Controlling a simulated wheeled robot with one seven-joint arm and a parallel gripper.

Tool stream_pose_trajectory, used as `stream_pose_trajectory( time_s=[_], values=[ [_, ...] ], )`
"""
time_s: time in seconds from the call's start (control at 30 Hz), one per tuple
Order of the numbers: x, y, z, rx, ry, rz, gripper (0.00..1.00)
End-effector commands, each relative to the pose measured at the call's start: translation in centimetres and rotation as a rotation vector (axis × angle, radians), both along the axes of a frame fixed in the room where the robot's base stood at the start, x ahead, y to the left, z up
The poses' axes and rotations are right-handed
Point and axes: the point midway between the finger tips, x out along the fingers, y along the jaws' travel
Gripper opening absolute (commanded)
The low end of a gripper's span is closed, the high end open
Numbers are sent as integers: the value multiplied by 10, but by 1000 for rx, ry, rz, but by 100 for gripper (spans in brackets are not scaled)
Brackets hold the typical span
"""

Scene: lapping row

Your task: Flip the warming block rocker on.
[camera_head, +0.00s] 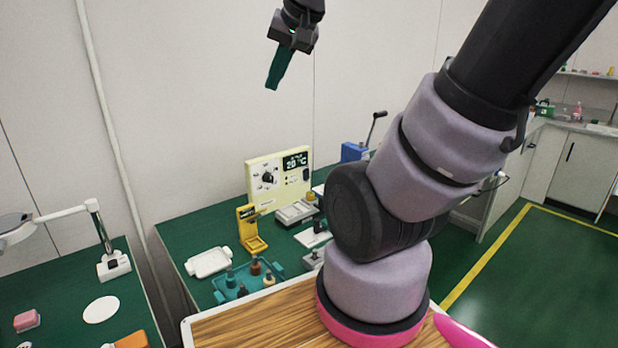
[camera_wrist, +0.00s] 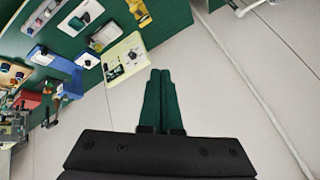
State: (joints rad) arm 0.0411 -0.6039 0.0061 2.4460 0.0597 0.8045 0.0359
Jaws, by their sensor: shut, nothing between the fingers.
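A cream control panel (camera_head: 282,190) with a dial and a dark display reading about 20 °C stands upright at the back of the green bench; it looks like the warming block's panel. A grey block (camera_head: 296,212) sits at its foot. The rocker is too small to make out for certain. The panel also shows in the wrist view (camera_wrist: 133,43), left of my fingers. My gripper (camera_head: 272,86) is shut and empty, its green fingers together. It is in the air well above the panel, touching nothing, and shows at the centre of the wrist view (camera_wrist: 160,72).
A yellow stand (camera_head: 250,228), a white tray (camera_head: 208,263) and a teal rack (camera_head: 247,282) with bottles stand on the bench in front. A blue device (camera_head: 353,152) with a lever is to the right. The pale wall is behind; the air around my gripper is clear.

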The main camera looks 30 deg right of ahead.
Motion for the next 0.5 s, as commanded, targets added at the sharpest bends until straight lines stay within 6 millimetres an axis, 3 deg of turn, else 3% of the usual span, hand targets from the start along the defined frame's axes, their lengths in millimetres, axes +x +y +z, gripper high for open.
stream_pose_trajectory(
  time_s=[0.1, 0.27, 0.5],
  values=[
    [42, -12, -9, 17, 11, -60, 0],
    [97, -31, -26, 40, 12, -143, 0],
    [172, -71, -69, 68, 13, -279, 0]
  ],
)
